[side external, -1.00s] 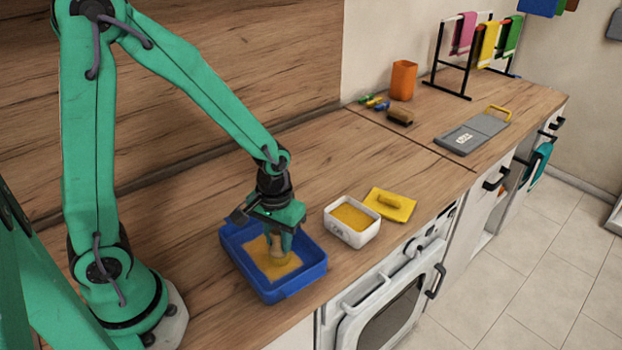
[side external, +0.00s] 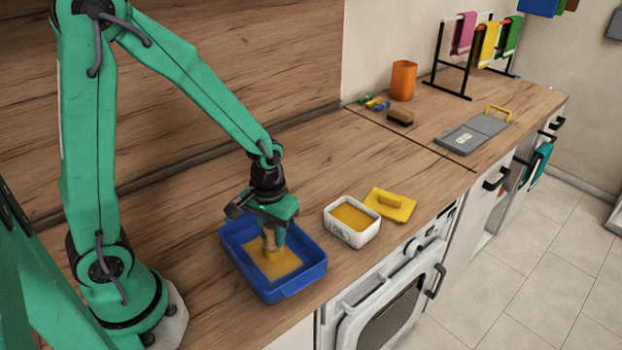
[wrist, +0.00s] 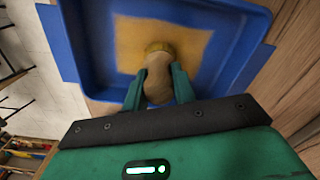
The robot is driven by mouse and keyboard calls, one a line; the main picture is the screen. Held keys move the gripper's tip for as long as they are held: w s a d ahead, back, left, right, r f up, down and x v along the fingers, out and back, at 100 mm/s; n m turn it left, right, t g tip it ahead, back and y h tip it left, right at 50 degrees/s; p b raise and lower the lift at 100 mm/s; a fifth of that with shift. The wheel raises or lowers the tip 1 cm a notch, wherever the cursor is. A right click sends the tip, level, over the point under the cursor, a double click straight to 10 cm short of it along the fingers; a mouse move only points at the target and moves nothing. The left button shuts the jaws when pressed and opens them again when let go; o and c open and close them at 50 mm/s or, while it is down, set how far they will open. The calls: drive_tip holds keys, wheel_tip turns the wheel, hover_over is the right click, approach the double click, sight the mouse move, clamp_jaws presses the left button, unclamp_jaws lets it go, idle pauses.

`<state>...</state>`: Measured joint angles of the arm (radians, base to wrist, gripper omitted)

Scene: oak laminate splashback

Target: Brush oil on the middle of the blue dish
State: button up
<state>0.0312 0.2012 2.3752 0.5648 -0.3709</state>
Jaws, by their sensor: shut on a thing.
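The blue dish (side external: 313,274) stands on the counter below my gripper. An orange-yellow patch of oil (side external: 286,264) covers the middle of its floor, and bare blue shows around it. My gripper (side external: 272,236) is shut on the brush (side external: 270,244) and points down into the dish. In the wrist view the brush (wrist: 158,85) sits between the two green fingers (wrist: 158,87), with its yellowish tip over the oil patch (wrist: 190,38) in the dish (wrist: 85,45). I cannot tell for sure whether the tip touches the floor of the dish.
A white tub (side external: 352,236) with orange-yellow contents stands right of the dish, beside a yellow lid (side external: 390,205). Farther back are an orange cup (side external: 403,80), a brown brush (side external: 400,117), a grey board (side external: 472,134) and a towel rack (side external: 440,60). The counter's front edge runs close to the dish.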

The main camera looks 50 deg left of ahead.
drive_tip(key=shift+a, duration=0.15)
drive_tip(key=shift+w+a, duration=0.1)
drive_tip(key=shift+a, duration=0.75)
drive_tip(key=shift+a, duration=0.25)
drive_tip(key=shift+a, duration=0.8)
drive_tip(key=shift+a, duration=0.2)
drive_tip(key=shift+w+a, duration=0.1)
drive_tip(key=shift+a, duration=0.75)
idle(0.4)
wheel_tip(320, 180, up, 8)
drive_tip(key=shift+f, duration=0.25)
idle(0.9)
